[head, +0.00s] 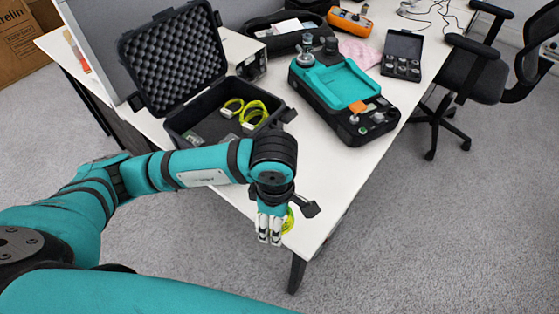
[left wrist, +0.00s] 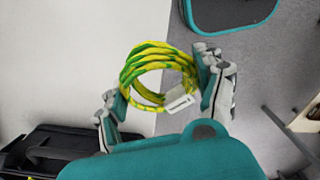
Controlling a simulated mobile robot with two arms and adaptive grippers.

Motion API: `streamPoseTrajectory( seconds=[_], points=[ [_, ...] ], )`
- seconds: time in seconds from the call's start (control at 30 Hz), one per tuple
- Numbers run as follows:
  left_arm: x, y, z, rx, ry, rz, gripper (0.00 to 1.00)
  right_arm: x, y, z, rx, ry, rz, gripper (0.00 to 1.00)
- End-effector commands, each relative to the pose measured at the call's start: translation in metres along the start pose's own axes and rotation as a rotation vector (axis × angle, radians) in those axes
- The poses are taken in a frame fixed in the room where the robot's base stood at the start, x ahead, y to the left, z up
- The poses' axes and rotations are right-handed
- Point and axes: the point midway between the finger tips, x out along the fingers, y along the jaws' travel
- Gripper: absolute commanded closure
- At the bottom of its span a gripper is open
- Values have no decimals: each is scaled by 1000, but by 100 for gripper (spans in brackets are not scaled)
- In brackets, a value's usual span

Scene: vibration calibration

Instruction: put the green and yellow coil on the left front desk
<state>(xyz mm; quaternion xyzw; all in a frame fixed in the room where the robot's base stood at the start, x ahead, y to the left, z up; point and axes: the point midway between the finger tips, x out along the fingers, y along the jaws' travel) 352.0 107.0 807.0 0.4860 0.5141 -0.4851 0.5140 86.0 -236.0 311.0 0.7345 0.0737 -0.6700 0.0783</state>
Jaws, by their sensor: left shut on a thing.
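The green and yellow coil (left wrist: 140,62) is looped several times and has a white tag or connector on it. In the left wrist view it sits between the two fingers of my left gripper (left wrist: 157,78), which is shut on it. In the head view the left gripper (head: 270,238) points down at the front corner of the white desk (head: 318,195), and only a sliver of the coil (head: 289,219) shows beside it. Whether the coil touches the desk is hidden. My right gripper is not in view.
An open black foam-lined case (head: 185,128) holds more yellow-green coils (head: 252,112). A teal and black instrument (head: 345,90) stands right of it, with a small black box (head: 402,55) behind. An office chair (head: 470,75) is at right. The desk's front strip is clear.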

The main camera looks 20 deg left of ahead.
Motion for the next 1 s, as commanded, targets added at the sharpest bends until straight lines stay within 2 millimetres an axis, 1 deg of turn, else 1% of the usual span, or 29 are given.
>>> streamPoseTrajectory(
  seconds=[0.03,0.2,0.3,0.43,0.53,0.67,0.9,1.0],
  points=[
    [-1,15,-6,-9,3,1,65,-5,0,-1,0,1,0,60],
    [3,58,-20,-6,2,-1,66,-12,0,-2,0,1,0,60],
    [6,83,-27,-6,1,0,66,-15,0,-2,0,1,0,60],
    [8,107,-34,-2,-1,1,66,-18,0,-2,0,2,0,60],
    [10,116,-38,-1,0,1,66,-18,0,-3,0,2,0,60],
    [15,119,-39,2,0,-1,66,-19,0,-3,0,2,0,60],
    [44,118,-39,1,-1,-3,66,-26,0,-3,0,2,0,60],
    [47,119,-39,1,-1,1,66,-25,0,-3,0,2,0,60]
  ],
)
